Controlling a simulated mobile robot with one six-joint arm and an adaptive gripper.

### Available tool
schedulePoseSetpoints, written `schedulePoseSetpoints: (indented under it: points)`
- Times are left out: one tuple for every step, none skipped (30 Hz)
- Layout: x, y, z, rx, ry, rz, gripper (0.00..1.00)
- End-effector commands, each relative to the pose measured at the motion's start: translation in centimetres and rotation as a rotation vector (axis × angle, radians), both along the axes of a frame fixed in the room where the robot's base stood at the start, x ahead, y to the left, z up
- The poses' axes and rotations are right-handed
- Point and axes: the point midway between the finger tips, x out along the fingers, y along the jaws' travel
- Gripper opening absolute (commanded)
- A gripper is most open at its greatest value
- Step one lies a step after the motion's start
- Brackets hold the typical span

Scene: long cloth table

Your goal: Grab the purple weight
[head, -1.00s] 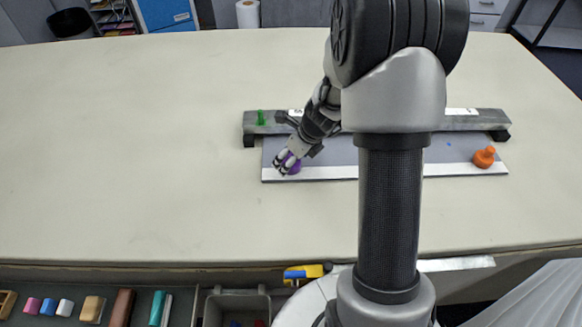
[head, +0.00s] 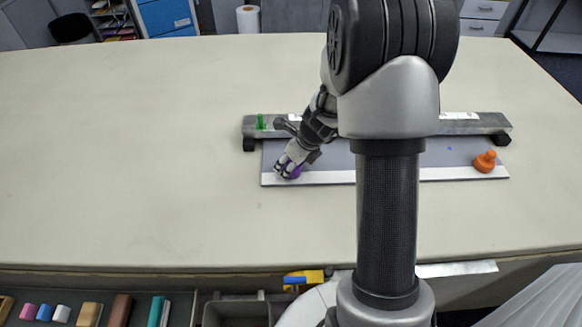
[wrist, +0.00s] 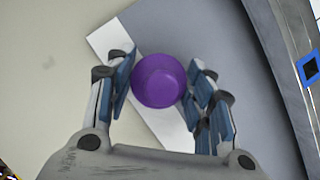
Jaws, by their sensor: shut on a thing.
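The purple weight (wrist: 159,81) is round and sits between the two fingers of my gripper (wrist: 160,88) in the wrist view. My gripper is shut on it, with a finger on each side. In the head view the purple weight (head: 294,171) is partly hidden by my gripper (head: 286,168). It is at the left end of the grey mat (head: 340,160), by the white front strip. I cannot tell whether it is resting on the mat or just above it.
A grey raised bar (head: 465,127) runs along the back of the mat, with a green peg-like piece (head: 261,122) at its left. An orange weight (head: 485,161) stands at the mat's right end. The table (head: 130,150) is clear to the left. My arm hides the mat's middle.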

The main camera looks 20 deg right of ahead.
Motion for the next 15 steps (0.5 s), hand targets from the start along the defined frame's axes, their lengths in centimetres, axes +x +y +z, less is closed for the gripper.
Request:
schedulePoseSetpoints:
  points:
    - [-0.01, 0.0, -0.01, 0.0, 0.0, 0.0, 0.23]
    - [-0.01, 0.0, -0.01, 0.0, 0.0, 0.0, 0.21]
    - [-0.01, 0.0, -0.01, 0.0, 0.0, 0.0, 0.18]
    - [-0.01, 0.0, -0.01, 0.0, 0.0, 0.0, 0.16]
    - [-0.01, 0.0, -0.01, 0.0, 0.0, 0.0, 0.14]
    - [-0.01, 0.0, -0.01, 0.0, 0.0, 0.0, 0.12]
    - [-0.01, 0.0, -0.01, 0.0, 0.0, 0.0, 0.1]
    - [-0.01, 0.0, -0.01, 0.0, 0.0, 0.0, 0.08]
    - [-0.01, 0.0, -0.01, 0.0, 0.0, 0.0, 0.05]
    - [-0.01, 0.0, -0.01, 0.0, 0.0, 0.0, 0.03]
    - [-0.01, 0.0, -0.01, 0.0, 0.0, 0.0, 0.01]
    - [-0.01, 0.0, -0.01, 0.0, 0.0, 0.0, 0.0]
    - [-0.01, -0.01, -0.02, 0.0, 0.0, 0.0, 0.0]
    - [0.1, -0.04, 0.11, -0.001, -0.003, -0.001, 0.0]
    - [0.1, -0.04, 0.11, -0.001, -0.003, -0.001, 0.0]
